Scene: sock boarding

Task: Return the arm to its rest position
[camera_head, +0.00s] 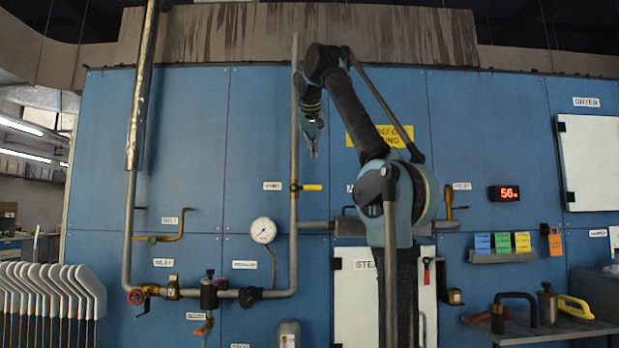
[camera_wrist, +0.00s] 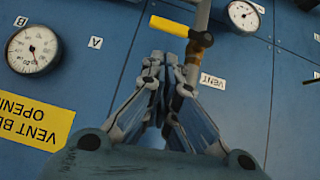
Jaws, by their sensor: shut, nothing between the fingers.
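My gripper (camera_head: 313,146) hangs below the raised, folded arm in the head view, in front of the blue panel wall. In the wrist view my gripper (camera_wrist: 167,62) has its fingertips together with nothing between them. The yellow-handled vent valve (camera_head: 306,187) sits on the vertical pipe below and slightly left of the gripper in the head view. In the wrist view the same yellow handle (camera_wrist: 170,26) appears just beyond the fingertips; whether they touch it I cannot tell, but the head view shows a gap.
A round gauge (camera_head: 263,230) and a horizontal pipe with valves (camera_head: 220,293) are at lower left. White sock boards (camera_head: 50,285) stand at far left. A shelf (camera_head: 555,329) with a black-handled item is at lower right. A yellow sign (camera_head: 379,136) is behind my arm.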

